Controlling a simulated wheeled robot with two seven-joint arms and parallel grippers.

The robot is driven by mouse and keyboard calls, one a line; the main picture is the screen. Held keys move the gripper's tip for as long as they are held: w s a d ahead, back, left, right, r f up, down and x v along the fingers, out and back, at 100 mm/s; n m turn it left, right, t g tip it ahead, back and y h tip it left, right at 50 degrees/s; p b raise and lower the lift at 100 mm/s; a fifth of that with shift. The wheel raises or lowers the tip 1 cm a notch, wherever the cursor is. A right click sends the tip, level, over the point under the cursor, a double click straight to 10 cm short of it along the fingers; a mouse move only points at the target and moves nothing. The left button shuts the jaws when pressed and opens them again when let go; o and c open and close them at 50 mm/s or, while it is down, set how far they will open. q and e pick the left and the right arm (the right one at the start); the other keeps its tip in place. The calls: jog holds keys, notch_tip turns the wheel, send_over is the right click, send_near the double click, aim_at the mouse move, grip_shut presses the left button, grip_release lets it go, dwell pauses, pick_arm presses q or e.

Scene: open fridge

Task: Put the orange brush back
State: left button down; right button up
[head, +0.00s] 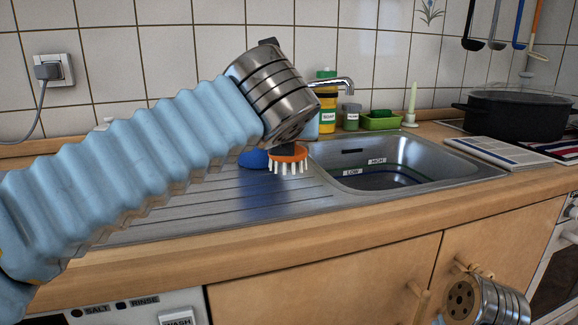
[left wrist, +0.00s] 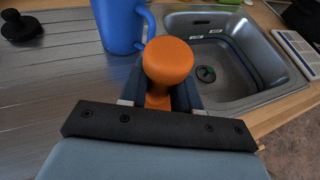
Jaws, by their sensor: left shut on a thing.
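The orange brush (head: 289,153) with white bristles shows just below the end of my left arm in the head view, above the steel drainboard. In the left wrist view its round orange top (left wrist: 168,62) sits between the dark fingers of my left gripper (left wrist: 160,100), which is shut on it. A blue mug (head: 252,159) stands close behind the brush on the drainboard; it also shows in the left wrist view (left wrist: 119,25). My right gripper (head: 482,300) is low at the right, in front of the cabinet; its fingers cannot be made out.
The sink basin (head: 408,153) is right of the brush, with a tap (head: 333,83) behind it. A yellow soap bottle (head: 327,102), a green tray (head: 379,121) and a candle (head: 411,104) stand at the back. A black pot (head: 515,112) is at the right.

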pick_arm(q)
jog(key=shift+w+d+f, duration=0.1)
jog(key=shift+w+f, duration=0.65)
jog(key=shift+f, duration=0.2)
jog(key=f+b, duration=0.1)
jog(key=f, duration=0.1)
jog(key=w+f+b, duration=0.1)
jog(key=f, duration=0.1)
jog(key=shift+w+f, duration=0.1)
jog(key=shift+f, duration=0.15)
jog(key=shift+f, duration=0.1)
jog(key=c, duration=0.8)
grip_release()
